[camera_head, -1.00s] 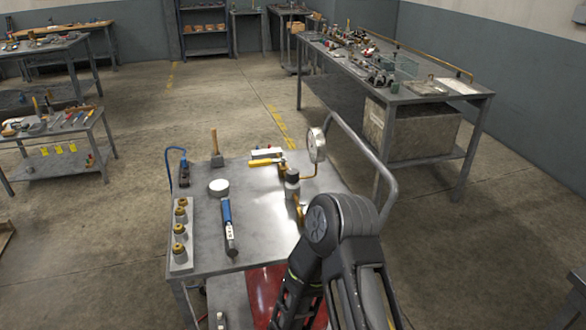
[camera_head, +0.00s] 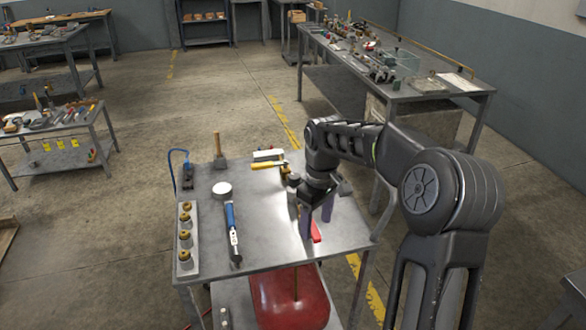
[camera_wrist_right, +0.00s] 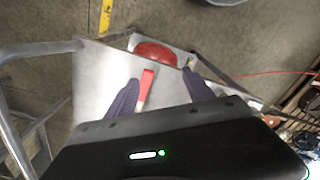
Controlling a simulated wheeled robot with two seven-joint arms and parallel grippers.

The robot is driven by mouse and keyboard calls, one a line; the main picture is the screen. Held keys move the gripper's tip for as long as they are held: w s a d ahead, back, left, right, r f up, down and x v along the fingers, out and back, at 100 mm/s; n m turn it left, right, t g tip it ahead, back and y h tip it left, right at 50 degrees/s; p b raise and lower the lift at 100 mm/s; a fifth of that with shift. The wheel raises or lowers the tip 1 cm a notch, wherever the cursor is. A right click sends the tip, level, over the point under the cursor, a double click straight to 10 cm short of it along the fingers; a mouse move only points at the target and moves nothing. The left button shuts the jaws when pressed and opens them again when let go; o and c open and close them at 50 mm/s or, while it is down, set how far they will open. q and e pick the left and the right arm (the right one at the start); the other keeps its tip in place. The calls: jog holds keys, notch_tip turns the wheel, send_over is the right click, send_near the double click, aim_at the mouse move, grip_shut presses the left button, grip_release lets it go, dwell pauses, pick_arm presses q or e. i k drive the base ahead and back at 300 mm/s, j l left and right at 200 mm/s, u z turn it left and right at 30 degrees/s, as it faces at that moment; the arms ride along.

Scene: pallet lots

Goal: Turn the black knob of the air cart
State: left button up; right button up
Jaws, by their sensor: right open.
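The air cart (camera_head: 265,225) is a grey metal table with a red tank (camera_head: 290,300) under its top. A dark knob (camera_head: 293,180) shows near the back right of the top, just left of my right wrist. My right gripper (camera_head: 316,218) is open and points down over the cart's right side, its two fingers apart. In the right wrist view, a red lever or handle (camera_wrist_right: 146,84) lies between the open fingers (camera_wrist_right: 160,78), with the red tank (camera_wrist_right: 155,53) beyond. The knob is not clear in that view. The gauge is hidden behind my right arm. My left gripper is not in view.
On the cart are a blue-handled tool (camera_head: 232,232), a white round piece (camera_head: 222,189), a mallet (camera_head: 218,150), a yellow-handled tool (camera_head: 268,165) and a strip of brass fittings (camera_head: 185,238). A cluttered workbench (camera_head: 400,95) stands behind right. The floor left of the cart is clear.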

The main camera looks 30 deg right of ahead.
aim_at(294, 178)
jog(key=i+l, duration=0.2)
jog(key=i, duration=0.25)
jog(key=i+l, duration=0.2)
jog(key=i, duration=0.2)
